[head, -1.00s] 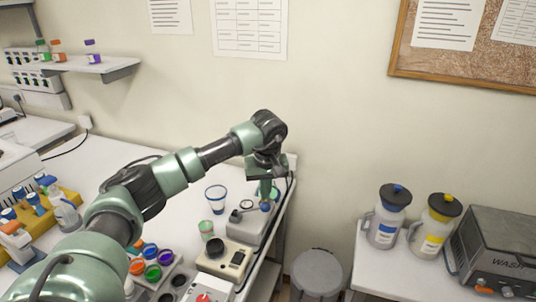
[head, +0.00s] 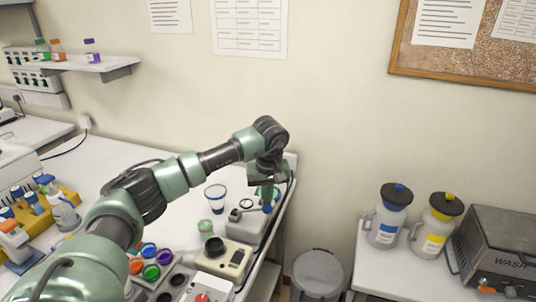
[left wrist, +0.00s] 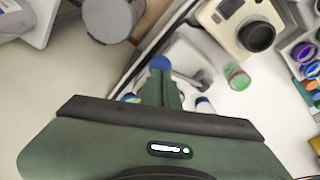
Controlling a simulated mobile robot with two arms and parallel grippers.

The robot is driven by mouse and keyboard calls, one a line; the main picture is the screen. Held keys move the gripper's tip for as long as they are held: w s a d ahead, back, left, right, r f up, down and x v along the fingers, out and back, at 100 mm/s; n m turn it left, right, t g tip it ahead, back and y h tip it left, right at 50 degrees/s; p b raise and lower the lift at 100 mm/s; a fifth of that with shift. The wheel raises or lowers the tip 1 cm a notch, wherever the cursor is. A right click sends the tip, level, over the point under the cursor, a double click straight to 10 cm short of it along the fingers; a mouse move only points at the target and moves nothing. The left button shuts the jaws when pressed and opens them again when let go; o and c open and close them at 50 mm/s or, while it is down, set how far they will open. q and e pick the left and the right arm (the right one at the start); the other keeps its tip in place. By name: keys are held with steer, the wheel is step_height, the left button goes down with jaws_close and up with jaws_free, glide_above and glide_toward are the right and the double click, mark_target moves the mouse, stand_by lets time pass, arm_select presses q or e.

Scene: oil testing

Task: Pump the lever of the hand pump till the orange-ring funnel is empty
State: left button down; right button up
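The hand pump (head: 243,228) is a pale grey box near the table's right end, with a short dark handle and a round ring on top. A blue knob (head: 267,209) sits at its right side, and it also shows in the left wrist view (left wrist: 160,63). My left gripper (head: 266,194) points down over the pump; its green fingers (left wrist: 160,78) are close together, with their tips at the knob. I cannot make out an orange-ring funnel; the arm and gripper hide part of the pump. My right gripper is not in view.
A beige device (head: 224,262) with a black dial stands in front. Several coloured caps are at front left. A grey bin (head: 318,272) stands beyond the table's right edge.

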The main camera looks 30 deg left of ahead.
mark_target(271, 207)
arm_select(q)
steer(key=shift+d+f, duration=0.15)
steer(key=shift+f, duration=0.25)
steer(key=shift+w+d+f+b, duration=0.1)
steer(key=shift+d+f+b, duration=0.15)
steer(key=shift+f+b, duration=0.4)
steer(key=shift+f, duration=0.1)
steer(key=shift+d+f+b, duration=0.2)
steer(key=shift+f+b, duration=0.2)
steer(key=shift+f, duration=0.45)
